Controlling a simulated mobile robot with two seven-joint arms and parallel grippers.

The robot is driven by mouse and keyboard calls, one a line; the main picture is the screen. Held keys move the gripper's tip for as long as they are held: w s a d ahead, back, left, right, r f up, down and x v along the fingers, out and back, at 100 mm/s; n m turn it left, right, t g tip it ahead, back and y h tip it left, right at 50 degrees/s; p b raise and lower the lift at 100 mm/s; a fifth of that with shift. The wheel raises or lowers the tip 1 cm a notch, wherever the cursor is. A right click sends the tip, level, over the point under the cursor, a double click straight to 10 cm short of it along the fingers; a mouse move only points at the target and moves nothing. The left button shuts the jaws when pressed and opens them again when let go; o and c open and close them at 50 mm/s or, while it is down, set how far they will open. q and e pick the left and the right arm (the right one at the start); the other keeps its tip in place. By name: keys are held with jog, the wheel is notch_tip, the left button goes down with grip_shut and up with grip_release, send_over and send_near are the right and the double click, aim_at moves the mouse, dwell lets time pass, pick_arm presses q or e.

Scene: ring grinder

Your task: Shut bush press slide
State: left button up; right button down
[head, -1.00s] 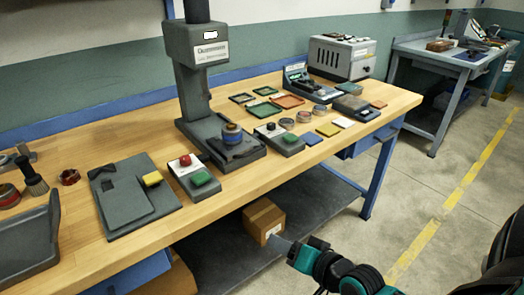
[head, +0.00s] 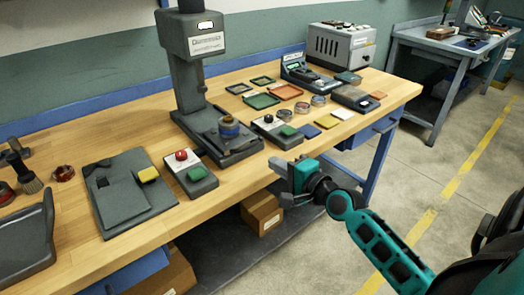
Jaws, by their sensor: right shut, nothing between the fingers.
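The bush press (head: 186,80) is a tall grey machine with a column, a head and a flat base on the wooden bench. On the front part of its base a dark slide plate (head: 236,148) carries a round bush (head: 229,128) with a brown top and blue band. The bush stands forward of the column, not directly under the head. My right gripper (head: 279,183) is shut and empty at the bench's front edge, to the right of and nearer than the press. A gap separates it from the slide. My left gripper is out of view.
A box with a red knob and green button (head: 190,172) stands left of the press base. A second button box (head: 275,132) stands to its right. Coloured trays, rings and blocks lie farther right. A cardboard box (head: 262,212) is on the lower shelf.

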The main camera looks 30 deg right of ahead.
send_near(237, 134)
jog(key=shift+s+d+f, duration=0.15)
jog(key=shift+s+f, duration=0.3)
jog(key=shift+f, duration=0.15)
jog(key=w, duration=0.3)
jog(key=w+b, duration=0.1)
jog(key=w, duration=0.2)
jog(key=w+b, duration=0.1)
jog(key=w, duration=0.3)
jog(key=shift+a, duration=0.4)
jog(key=shift+s, duration=0.1)
